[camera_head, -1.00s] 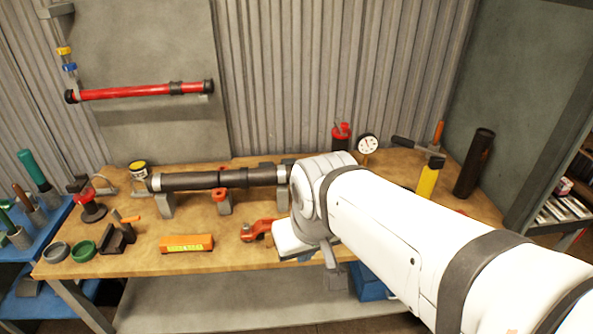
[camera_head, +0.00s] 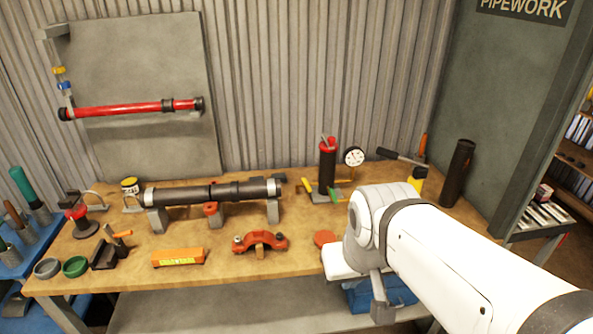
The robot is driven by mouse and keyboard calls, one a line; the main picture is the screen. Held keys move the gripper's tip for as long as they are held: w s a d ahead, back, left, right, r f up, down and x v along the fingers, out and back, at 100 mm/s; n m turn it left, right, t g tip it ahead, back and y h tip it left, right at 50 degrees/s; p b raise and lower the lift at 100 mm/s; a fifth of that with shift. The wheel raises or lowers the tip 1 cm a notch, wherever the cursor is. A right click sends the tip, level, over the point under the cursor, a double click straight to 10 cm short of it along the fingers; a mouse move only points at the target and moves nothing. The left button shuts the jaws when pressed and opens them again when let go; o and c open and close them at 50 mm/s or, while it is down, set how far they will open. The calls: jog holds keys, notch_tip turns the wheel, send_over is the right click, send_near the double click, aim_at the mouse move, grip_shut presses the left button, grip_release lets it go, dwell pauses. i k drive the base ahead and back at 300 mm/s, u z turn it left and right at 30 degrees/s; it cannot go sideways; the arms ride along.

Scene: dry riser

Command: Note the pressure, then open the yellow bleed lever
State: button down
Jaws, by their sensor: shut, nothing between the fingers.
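A round white pressure gauge (camera_head: 353,157) stands on an orange-yellow pipe at the back of the bench. Its face is too small to read. A black cylinder with a red top (camera_head: 327,160) stands just left of it. A small yellow lever (camera_head: 311,187) slants at the left of this cylinder's foot. It seems to be the bleed lever, but whether it is open or closed I cannot tell. My gripper (camera_head: 382,312) points down at the bench's front edge, right of centre, shut and empty. It is well in front of the gauge and lever, apart from both.
A dark pipe (camera_head: 213,193) rests on grey stands. A red-orange coupling (camera_head: 260,242), an orange level (camera_head: 178,257) and a red disc (camera_head: 325,238) lie nearer the front. A black tube (camera_head: 458,172) stands at right. Bare wood shows between the coupling and the lever.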

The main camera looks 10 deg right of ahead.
aim_at(304, 180)
jog(key=u, duration=0.05)
jog(key=i, duration=1)
jog(key=z, duration=0.05)
